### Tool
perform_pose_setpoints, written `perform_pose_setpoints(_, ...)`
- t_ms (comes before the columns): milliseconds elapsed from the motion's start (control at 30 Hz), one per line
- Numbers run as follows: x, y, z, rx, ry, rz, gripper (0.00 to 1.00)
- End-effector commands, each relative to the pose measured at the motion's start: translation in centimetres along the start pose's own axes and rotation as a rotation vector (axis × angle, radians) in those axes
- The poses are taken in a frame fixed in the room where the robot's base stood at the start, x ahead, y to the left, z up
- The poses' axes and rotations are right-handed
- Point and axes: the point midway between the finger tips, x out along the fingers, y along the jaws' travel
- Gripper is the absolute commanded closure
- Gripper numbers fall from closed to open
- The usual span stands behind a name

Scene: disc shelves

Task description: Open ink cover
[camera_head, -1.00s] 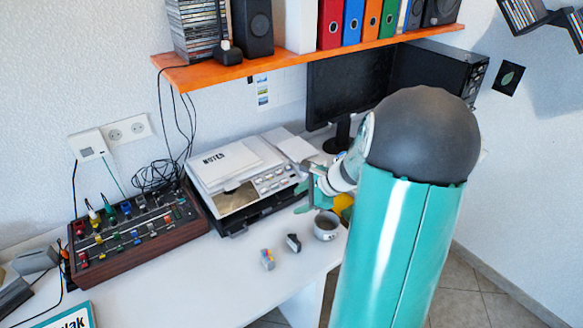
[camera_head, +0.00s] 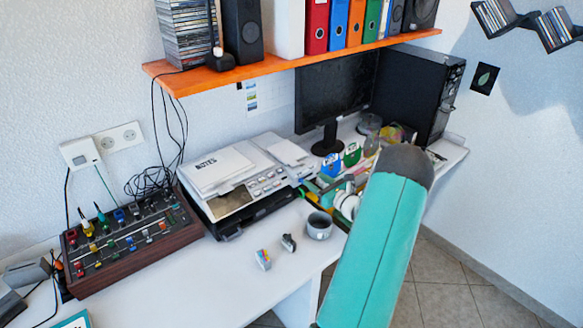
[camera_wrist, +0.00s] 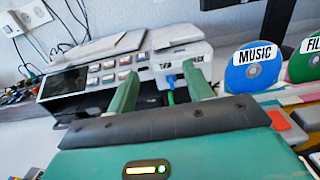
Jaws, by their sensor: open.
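The white and grey printer (camera_head: 235,180) stands on the desk with its button panel facing front. In the wrist view the printer (camera_wrist: 85,82) is ahead of my gripper (camera_wrist: 162,85). My gripper's two green fingers are spread apart with nothing held between them. They point at the printer's right front end (camera_wrist: 180,58), where a small blue piece and a green piece show between the fingers. I cannot tell which part is the ink cover or whether the fingers touch the printer. In the head view my arm hides most of my gripper.
A grey mug (camera_head: 319,226), a small coloured box (camera_head: 263,259) and a small black item (camera_head: 289,242) lie in front of the printer. A mixer (camera_head: 130,240) stands left. Labelled discs, including a blue one (camera_wrist: 253,67), stand right. An orange shelf (camera_head: 290,62) hangs above.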

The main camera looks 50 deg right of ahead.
Motion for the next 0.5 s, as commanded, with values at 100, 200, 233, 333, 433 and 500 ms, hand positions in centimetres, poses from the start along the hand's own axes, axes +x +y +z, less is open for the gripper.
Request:
perform_pose_setpoints(100,2.3,-0.1,0.0,-0.002,0.0,0.0,0.49)
perform_pose_setpoints(200,4.4,0.1,0.0,-0.002,0.0,0.002,0.49)
perform_pose_setpoints(233,5.0,0.1,-0.1,-0.002,0.001,0.002,0.49)
perform_pose_setpoints(333,7.0,0.2,-0.1,-0.001,0.001,0.002,0.49)
perform_pose_setpoints(433,8.9,0.4,0.0,-0.001,0.001,0.004,0.49)
perform_pose_setpoints(500,10.0,0.4,-0.1,-0.001,0.002,0.003,0.49)
